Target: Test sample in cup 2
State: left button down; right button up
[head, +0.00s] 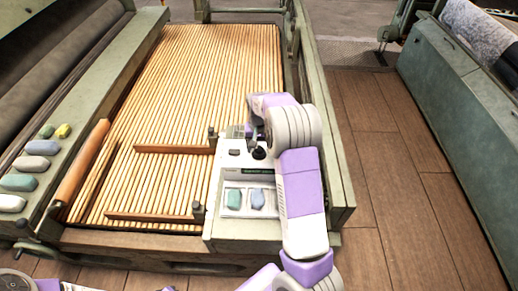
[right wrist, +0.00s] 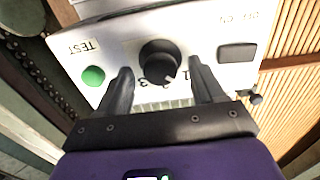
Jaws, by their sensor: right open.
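A pale test box (head: 243,229) stands at the lower right of the slatted bed. My left gripper is not in view.
Wooden slats (head: 200,80) cover the bed, with two wooden bars (head: 150,217) across them. Several coloured blocks (head: 38,147) lie on the left ledge beside a wooden roller (head: 82,160). A green cabinet (head: 450,110) stands right; the plank floor (head: 385,190) between is clear.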

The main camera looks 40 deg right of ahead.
jog(key=shift+f, duration=0.25)
jog(key=shift+c, duration=0.3)
jog(key=c, duration=1)
jog(key=shift+r, duration=0.1)
jog(key=m+p, duration=0.3)
jog(key=m, duration=0.1)
jog(key=shift+r+p, duration=0.1)
jog(key=shift+p, duration=0.2)
jog(key=shift+m+p, duration=1.55)
jog(key=shift+m, duration=0.85)
